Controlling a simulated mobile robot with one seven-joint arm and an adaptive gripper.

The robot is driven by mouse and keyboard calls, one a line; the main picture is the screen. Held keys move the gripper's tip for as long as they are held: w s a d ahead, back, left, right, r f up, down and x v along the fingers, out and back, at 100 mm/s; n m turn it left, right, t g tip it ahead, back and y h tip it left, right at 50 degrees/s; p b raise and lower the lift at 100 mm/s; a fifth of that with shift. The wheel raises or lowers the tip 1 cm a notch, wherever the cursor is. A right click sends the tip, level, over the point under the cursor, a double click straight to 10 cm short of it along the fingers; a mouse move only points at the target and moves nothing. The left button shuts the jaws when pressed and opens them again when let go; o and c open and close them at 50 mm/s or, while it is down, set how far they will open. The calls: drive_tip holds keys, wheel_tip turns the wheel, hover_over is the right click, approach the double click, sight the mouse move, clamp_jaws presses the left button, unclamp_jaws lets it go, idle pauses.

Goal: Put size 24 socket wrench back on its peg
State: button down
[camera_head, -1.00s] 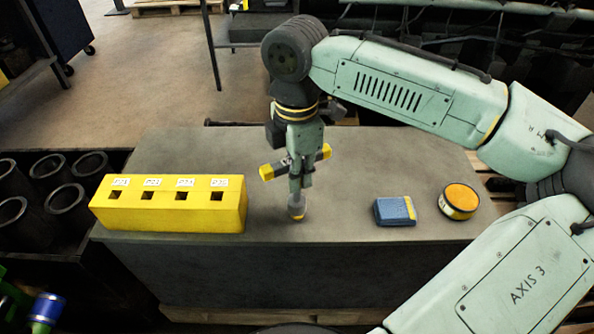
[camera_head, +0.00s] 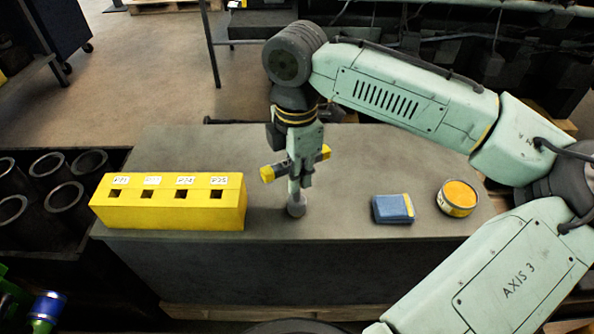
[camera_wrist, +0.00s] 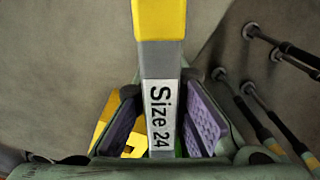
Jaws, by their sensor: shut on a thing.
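The size 24 socket wrench (camera_head: 267,174) is a T-shaped tool with a grey crossbar, yellow bar ends and a grey socket end pointing down. My gripper (camera_head: 300,178) is shut on it, and the tool looks roughly upright over the grey bench top. I cannot tell whether the socket end touches the bench. In the wrist view, the wrench's bar (camera_wrist: 160,70) with its "Size 24" label lies between the purple pads of my gripper (camera_wrist: 162,125).
A yellow block (camera_head: 170,215) with several labelled square holes stands on the bench (camera_head: 390,165) left of the wrench. A blue box (camera_head: 393,208) and a yellow-topped tin (camera_head: 458,197) lie to the right. Dark rods (camera_wrist: 275,110) show at the right of the wrist view.

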drive_tip(key=shift+f+b, duration=0.3)
drive_tip(key=shift+f, duration=0.45)
drive_tip(key=c, duration=1.6)
unclamp_jaws()
drive_tip(key=shift+o, duration=0.4)
drive_tip(key=o, duration=0.5)
drive_tip(key=shift+r, duration=0.15)
wheel_tip(320, 180, up, 9)
drive_tip(key=p, duration=0.9)
